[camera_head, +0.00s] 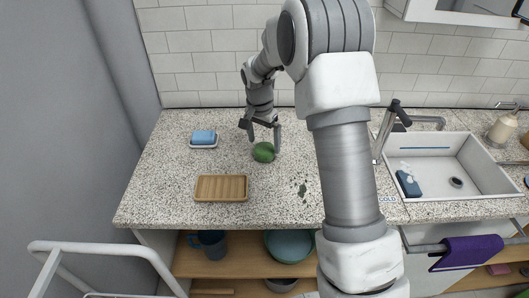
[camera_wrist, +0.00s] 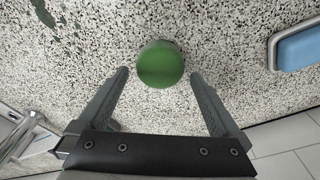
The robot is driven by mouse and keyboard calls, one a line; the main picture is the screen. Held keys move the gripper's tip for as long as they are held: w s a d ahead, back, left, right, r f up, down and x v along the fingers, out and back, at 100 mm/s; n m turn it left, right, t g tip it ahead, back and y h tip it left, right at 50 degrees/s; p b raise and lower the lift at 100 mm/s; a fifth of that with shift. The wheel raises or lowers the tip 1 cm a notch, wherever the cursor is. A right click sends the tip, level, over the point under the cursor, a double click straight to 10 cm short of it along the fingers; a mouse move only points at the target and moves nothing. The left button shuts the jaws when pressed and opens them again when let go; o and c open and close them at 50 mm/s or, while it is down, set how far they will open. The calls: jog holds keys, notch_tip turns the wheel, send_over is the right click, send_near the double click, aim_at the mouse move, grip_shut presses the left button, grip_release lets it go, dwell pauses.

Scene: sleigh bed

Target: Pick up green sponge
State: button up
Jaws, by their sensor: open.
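The green sponge (camera_head: 263,152) is a round green thing on the speckled countertop, near its middle. In the wrist view the sponge (camera_wrist: 160,64) looks like a smooth green disc, centred just beyond the line of the fingertips. My gripper (camera_head: 264,143) is above and just behind the sponge, pointing down. In the wrist view my gripper (camera_wrist: 160,75) is open, with one finger on each side of the sponge and a gap on both sides. I cannot tell the exact height between fingertips and sponge.
A blue block in a white dish (camera_head: 204,139) sits to the left. A wooden tray (camera_head: 222,188) lies in front. Dark green bits (camera_head: 301,189) lie on the counter. The sink (camera_head: 440,165) and a tap are on the right. A tiled wall (camera_head: 205,50) stands behind.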

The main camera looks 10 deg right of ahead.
aim_at(264, 147)
notch_tip(264, 147, down, 4)
jog(key=shift+w+d+r, duration=0.15)
jog(key=shift+r, duration=0.05)
jog(key=c, duration=1.1)
jog(key=shift+c, duration=0.2)
jog(key=shift+r, duration=0.55)
jog(key=r, duration=0.2)
jog(key=d+r, duration=0.1)
jog(key=shift+r, duration=0.35)
jog(key=d+r+p, duration=0.1)
jog(key=d+r, duration=0.5)
jog(key=d, duration=0.4)
jog(key=shift+w+d+r, duration=0.15)
jog(key=shift+w+d, duration=0.2)
